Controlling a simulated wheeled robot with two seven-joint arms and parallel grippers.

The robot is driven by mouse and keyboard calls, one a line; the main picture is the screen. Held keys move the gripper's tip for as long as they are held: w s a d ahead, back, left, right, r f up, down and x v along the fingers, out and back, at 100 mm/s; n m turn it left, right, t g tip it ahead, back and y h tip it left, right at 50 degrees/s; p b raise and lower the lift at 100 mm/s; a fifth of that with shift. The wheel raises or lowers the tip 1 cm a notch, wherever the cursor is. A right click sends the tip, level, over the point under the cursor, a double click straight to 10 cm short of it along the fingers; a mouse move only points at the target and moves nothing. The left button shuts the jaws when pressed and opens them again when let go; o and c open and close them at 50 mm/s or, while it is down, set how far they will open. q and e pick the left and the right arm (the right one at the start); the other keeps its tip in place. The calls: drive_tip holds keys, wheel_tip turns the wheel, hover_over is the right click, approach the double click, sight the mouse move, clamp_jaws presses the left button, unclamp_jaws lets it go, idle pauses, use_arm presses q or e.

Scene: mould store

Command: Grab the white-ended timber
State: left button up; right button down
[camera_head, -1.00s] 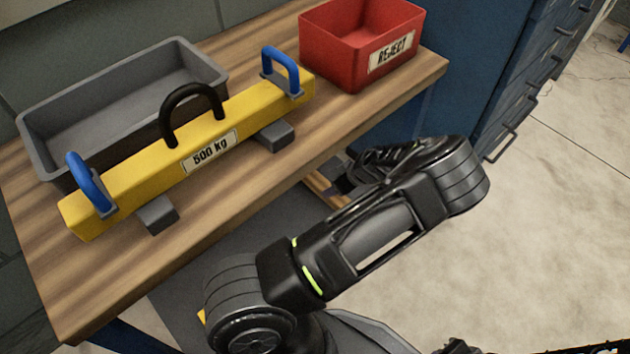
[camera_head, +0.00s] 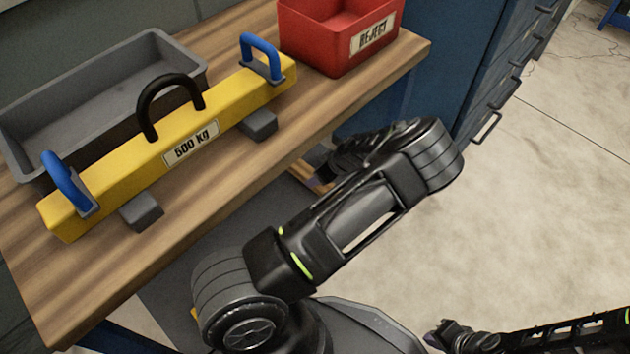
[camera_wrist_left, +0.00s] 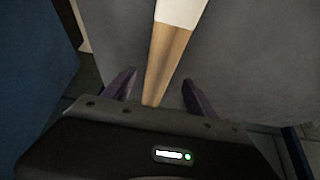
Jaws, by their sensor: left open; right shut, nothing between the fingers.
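The timber (camera_wrist_left: 167,50) shows in the left wrist view as a pale brown bar with a white end at the top of the picture. It runs down between the two dark fingers of my left gripper (camera_wrist_left: 159,76), which is open. A gap shows on each side of the bar; I cannot tell how deep the bar sits between the fingers. In the head view my left arm's links cover most of the place below the bench edge, and only a small brown piece of wood (camera_head: 312,178) shows there. My right gripper (camera_head: 436,335) is shut and empty at the bottom right.
The wooden bench (camera_head: 95,290) carries a yellow 500 kg beam (camera_head: 120,190) with blue and black handles, a grey tray (camera_head: 185,80) and a red REJECT bin (camera_head: 330,50). A blue drawer cabinet (camera_head: 470,60) stands to the right.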

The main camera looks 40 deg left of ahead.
sight(300, 169)
use_arm(q)
drive_tip(key=b+x, duration=0.2)
drive_tip(key=x, duration=0.2)
drive_tip(key=shift+f, duration=0.35)
drive_tip(key=shift+w+a+f, duration=0.1)
drive_tip(key=shift+a+f, duration=0.1)
drive_tip(key=shift+f, duration=0.05)
drive_tip(key=shift+c, duration=0.4)
drive_tip(key=shift+r, duration=0.1)
clamp_jaws()
